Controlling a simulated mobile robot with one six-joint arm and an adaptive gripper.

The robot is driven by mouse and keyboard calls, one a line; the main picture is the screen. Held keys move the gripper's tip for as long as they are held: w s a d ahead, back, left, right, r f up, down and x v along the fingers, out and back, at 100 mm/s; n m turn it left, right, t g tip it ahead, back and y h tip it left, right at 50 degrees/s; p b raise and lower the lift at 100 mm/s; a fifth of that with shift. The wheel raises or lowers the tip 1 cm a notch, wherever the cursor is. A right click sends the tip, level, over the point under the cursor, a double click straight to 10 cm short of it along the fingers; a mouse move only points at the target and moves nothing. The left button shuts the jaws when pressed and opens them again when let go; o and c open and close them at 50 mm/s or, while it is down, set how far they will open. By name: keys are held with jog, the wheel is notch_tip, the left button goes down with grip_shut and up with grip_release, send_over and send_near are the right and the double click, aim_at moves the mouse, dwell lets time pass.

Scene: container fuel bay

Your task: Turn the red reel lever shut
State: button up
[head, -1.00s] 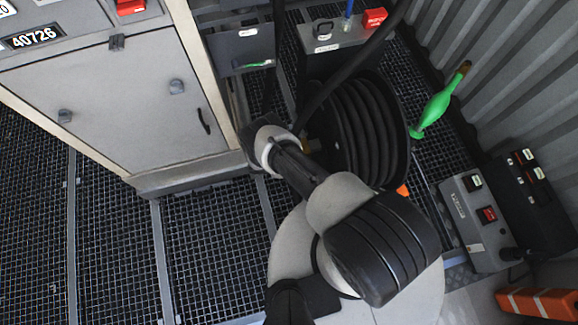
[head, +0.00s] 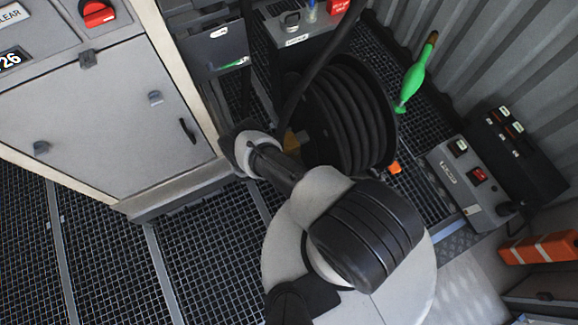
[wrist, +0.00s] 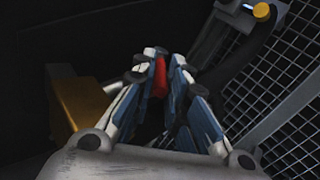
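The red lever (wrist: 160,77) shows in the wrist view as a small red piece between the fingers of my gripper (wrist: 166,60). The fingers are drawn close together and appear shut on it. Its far end and pivot are hidden in the dark. In the head view, the black hose reel (head: 345,118) stands beyond my arm. My gripper and the lever are hidden there behind my arm. A brass-coloured block (wrist: 80,105) lies left of my fingers in the wrist view.
A grey cabinet (head: 100,120) stands left of the reel. A grey control box (head: 468,185) is at the right. A yellow knob (wrist: 261,11) and metal mesh (wrist: 270,100) are right of my gripper. Open grating floor (head: 215,240) lies at the lower left.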

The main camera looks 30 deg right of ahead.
jog(key=shift+o, duration=1.3)
jog(key=shift+a+r, duration=0.1)
jog(key=shift+r, duration=0.05)
jog(key=v, duration=1.1)
jog(key=shift+a+r, duration=0.15)
jog(key=shift+a, duration=0.15)
